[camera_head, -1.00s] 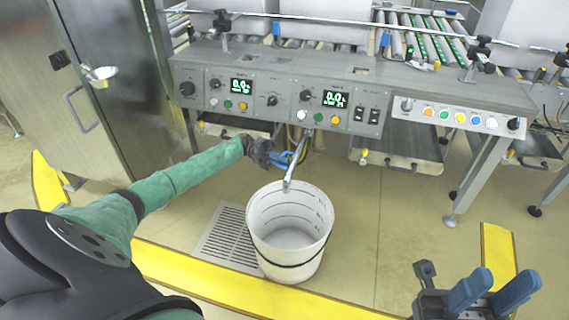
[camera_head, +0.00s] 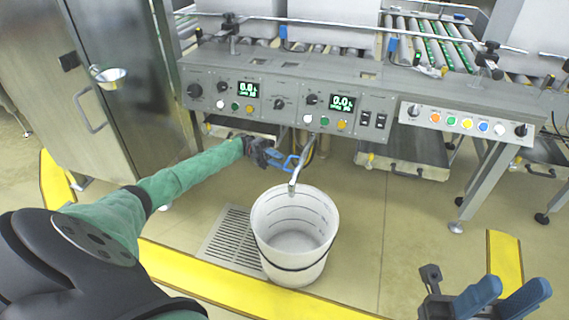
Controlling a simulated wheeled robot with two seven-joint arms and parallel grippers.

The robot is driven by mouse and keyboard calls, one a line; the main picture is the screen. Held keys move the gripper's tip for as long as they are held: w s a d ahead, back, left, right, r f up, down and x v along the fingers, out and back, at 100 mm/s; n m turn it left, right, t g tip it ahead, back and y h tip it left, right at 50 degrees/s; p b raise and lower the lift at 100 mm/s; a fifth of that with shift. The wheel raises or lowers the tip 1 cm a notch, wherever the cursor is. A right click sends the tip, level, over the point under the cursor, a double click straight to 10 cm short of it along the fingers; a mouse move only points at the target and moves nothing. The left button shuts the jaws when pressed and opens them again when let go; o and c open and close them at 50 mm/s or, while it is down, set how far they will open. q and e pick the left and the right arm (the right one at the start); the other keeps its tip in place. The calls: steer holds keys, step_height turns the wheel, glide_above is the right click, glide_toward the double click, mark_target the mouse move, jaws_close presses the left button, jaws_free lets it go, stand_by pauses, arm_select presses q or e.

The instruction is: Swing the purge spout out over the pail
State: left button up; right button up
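The purge spout (camera_head: 301,165) is a thin silvery pipe under the grey control panel. It hangs down and forward, and its lower end is above the far part of the white pail's opening. The white pail (camera_head: 293,268) stands on the floor, looks empty inside, and has a dark band round it. My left gripper (camera_head: 286,162), with blue fingers, is at the spout from its left side. Its fingers are small here, and I cannot tell whether they close on the pipe. My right gripper (camera_head: 502,303) is open and empty at the lower right, far from the spout.
The control panel (camera_head: 280,103) with displays, knobs and buttons spans the space above the spout. A floor grate (camera_head: 233,240) lies left of the pail. Yellow floor strips (camera_head: 195,278) run in front. Trays hang under the machine. The floor right of the pail is clear.

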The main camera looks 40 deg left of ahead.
arm_select(q)
steer(key=a, duration=0.3)
steer(key=shift+w+a+f, duration=0.25)
steer(key=shift+a+f, duration=0.05)
stand_by(0.3)
